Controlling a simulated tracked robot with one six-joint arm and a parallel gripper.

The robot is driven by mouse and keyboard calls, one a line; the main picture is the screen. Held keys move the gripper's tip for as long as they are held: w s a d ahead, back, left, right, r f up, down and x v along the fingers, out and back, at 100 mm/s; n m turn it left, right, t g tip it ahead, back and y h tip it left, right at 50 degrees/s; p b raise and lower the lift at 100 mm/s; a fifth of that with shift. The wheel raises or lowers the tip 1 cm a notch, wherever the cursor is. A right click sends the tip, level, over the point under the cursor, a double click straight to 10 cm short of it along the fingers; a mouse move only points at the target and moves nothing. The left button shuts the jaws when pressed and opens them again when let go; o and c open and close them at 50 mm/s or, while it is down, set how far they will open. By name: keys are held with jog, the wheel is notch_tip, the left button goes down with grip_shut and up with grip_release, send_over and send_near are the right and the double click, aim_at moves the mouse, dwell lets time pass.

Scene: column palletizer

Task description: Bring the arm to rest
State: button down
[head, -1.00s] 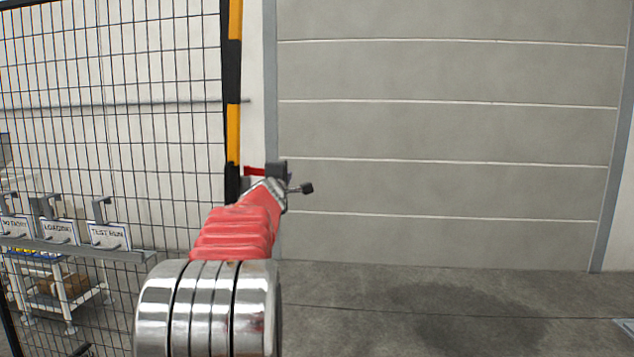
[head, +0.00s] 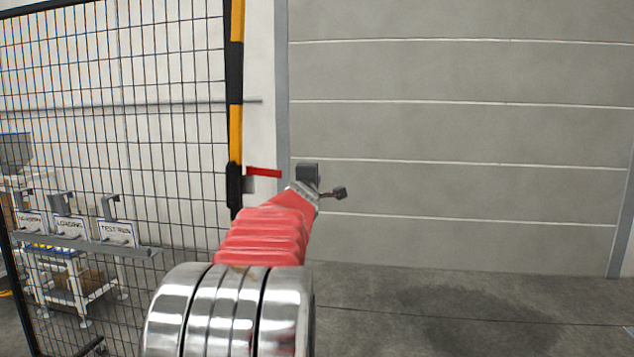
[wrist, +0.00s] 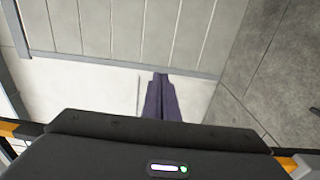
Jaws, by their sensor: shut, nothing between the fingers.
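My arm reaches forward in the head view, with a red sleeve (head: 265,235) beyond polished metal rings. Dark parts stand at its far end, and the fingers cannot be made out there. In the wrist view, my gripper (wrist: 161,76) shows as two dark purple fingers close together, shut and empty. Nothing touches the fingers. A dark housing with a small light fills the bottom of the wrist view.
A black mesh fence (head: 120,80) with a yellow-and-black post (head: 236,60) stands left of the arm. A red bar (head: 264,172) shows by the post. Behind the mesh are signs and a white cart (head: 75,290). A grey panelled door (head: 460,130) stands ahead. The floor (head: 480,310) at right is clear.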

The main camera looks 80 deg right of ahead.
jog(key=shift+w, duration=0.1)
dwell(0.5)
jog(key=w+a+f+m+t+y, duration=0.1)
jog(key=w+a+m+t+y, duration=0.15)
jog(key=w+a, duration=1.8)
jog(key=w+a+f+t+y, duration=0.1)
jog(key=w+a+f+y, duration=0.1)
jog(key=a+f, duration=0.35)
jog(key=w+a+f+m+t+y, duration=0.1)
jog(key=w+a+f, duration=0.15)
jog(key=a, duration=0.65)
jog(key=w+a+f+t+y, duration=0.1)
jog(key=w+a+f+y, duration=0.2)
jog(key=a, duration=0.4)
jog(key=s+a+f+n+y, duration=0.1)
jog(key=a+f, duration=0.4)
jog(key=a, duration=0.6)
jog(key=s+a+f+n+y, duration=0.1)
jog(key=s+a+f+y, duration=0.2)
jog(key=a, duration=0.8)
jog(key=s+a+f+n+y, duration=0.1)
jog(key=s+a+f+y, duration=0.1)
jog(key=a+f+y, duration=0.3)
jog(key=a+f, duration=0.4)
jog(key=a, duration=0.3)
jog(key=shift+s+f+n+y, duration=0.1)
jog(key=shift+n+y, duration=0.15)
